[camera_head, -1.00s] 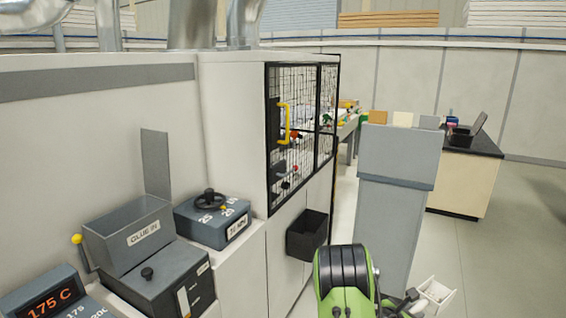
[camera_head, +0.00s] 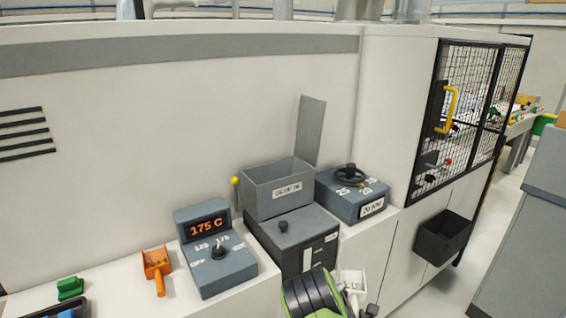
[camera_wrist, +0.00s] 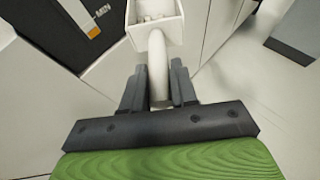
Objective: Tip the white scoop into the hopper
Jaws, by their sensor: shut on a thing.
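My gripper (camera_wrist: 157,88) is shut on the handle of the white scoop (camera_wrist: 157,50), with a dark finger on each side of it. The scoop's square bowl points away from my gripper, and only its near part shows at the top edge of the wrist view. Pale bits seem to lie in the bowl. In the head view the white scoop (camera_head: 351,278) is at the bottom, in front of the machine. The grey hopper (camera_head: 277,192), marked "GLUE IN", is above and left of it, on the dark unit. Its lid stands open at the back right.
A yellow-knobbed lever (camera_head: 235,181) stands left of the hopper. A 175 C control box (camera_head: 215,262), an orange scoop (camera_head: 157,265) and a green item (camera_head: 70,287) lie further left. A handwheel box (camera_head: 352,193) is right of the hopper. A black bin (camera_head: 443,238) hangs on the machine front.

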